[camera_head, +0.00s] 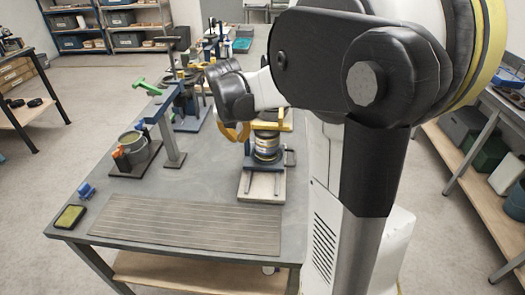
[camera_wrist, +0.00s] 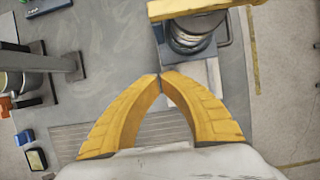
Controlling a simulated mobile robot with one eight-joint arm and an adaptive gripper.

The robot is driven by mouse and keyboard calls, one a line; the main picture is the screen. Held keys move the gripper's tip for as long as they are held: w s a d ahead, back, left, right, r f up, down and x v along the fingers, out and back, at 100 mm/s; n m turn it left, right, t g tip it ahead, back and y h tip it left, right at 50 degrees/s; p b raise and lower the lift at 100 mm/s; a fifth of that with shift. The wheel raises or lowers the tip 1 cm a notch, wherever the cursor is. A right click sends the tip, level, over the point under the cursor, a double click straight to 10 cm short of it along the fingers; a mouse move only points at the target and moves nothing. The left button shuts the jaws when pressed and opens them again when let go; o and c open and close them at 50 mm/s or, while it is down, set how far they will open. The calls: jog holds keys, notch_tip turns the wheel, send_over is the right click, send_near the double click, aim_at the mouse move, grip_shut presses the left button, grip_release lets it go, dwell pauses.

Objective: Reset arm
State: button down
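My gripper (camera_wrist: 161,76) shows in the wrist view with two curved yellow fingers whose tips meet, with nothing seen between them. In the head view my gripper (camera_head: 237,134) is partly hidden by its own dark wrist, above the table and just left of a yellow lever frame (camera_head: 284,126). That frame also shows in the wrist view (camera_wrist: 190,9), beyond the fingertips. A blue lever frame (camera_head: 165,125) with a green handle (camera_head: 147,87) stands further left.
The grey table (camera_head: 205,185) has a slatted mat (camera_head: 190,223) at its front. A pot (camera_head: 134,146), a small blue block (camera_head: 86,190) and a yellow-green pad (camera_head: 70,216) sit at the left. More frames stand further back. Shelves (camera_head: 480,165) stand right.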

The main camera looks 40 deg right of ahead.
dwell(0.5)
jog(key=s+a+r+m+t+y, duration=0.1)
jog(key=s+a+m+t, duration=0.1)
jog(key=s+a+m, duration=0.6)
jog(key=s+a+r+m+t+y, duration=0.1)
jog(key=s+a+m+t+y, duration=0.1)
jog(key=s+a+m, duration=0.7)
jog(key=a+m, duration=0.6)
jog(key=m, duration=0.3)
jog(key=shift+s+r, duration=0.2)
jog(key=shift+r, duration=0.15)
